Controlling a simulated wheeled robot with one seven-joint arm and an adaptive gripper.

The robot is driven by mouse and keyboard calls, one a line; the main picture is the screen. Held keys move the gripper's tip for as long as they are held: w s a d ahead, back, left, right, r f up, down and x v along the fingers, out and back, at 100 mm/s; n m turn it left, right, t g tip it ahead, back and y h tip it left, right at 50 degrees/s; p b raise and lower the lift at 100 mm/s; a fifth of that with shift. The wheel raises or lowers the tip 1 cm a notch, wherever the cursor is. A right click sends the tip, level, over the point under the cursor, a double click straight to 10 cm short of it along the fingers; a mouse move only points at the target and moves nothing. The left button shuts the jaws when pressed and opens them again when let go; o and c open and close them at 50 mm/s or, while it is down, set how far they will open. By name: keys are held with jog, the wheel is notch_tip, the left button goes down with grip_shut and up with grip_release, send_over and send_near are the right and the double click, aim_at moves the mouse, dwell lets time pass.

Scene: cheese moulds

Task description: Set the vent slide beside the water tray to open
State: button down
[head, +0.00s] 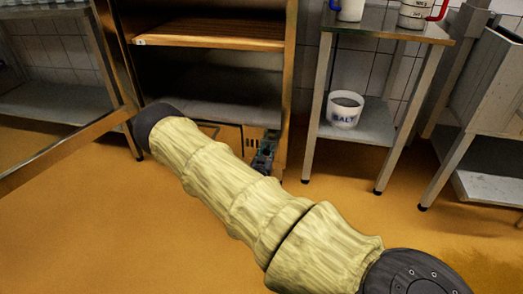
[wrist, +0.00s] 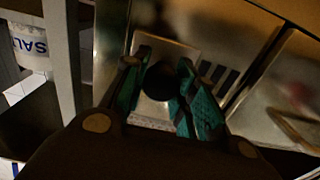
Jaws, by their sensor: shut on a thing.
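My gripper (head: 263,157) is low at the front of the wooden cabinet, partly hidden behind my forearm in the head view. In the wrist view its green fingers (wrist: 178,95) are on either side of the dark round knob (wrist: 185,72) of the vent slide and shut on it. The slide's pale metal plate (wrist: 150,107) shows behind the fingers. Dark vent slots (wrist: 222,76) show to the right of the knob, and also in the head view (head: 252,142). I cannot make out the water tray for certain; a dim framed recess (wrist: 290,95) lies to the right in the wrist view.
A steel table (head: 384,24) stands right of the cabinet (head: 208,42). A white salt bucket (head: 344,109) is on its lower shelf. One table leg (wrist: 62,55) is near the gripper's left in the wrist view. The orange floor (head: 120,235) in front is clear.

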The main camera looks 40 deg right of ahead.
jog(key=shift+s+d, duration=0.2)
jog(key=shift+s, duration=0.15)
jog(key=c, duration=1.1)
grip_release()
jog(key=shift+s+d, duration=0.1)
jog(key=shift+s+a, duration=0.1)
jog(key=shift+a, duration=0.5)
jog(key=v, duration=1.1)
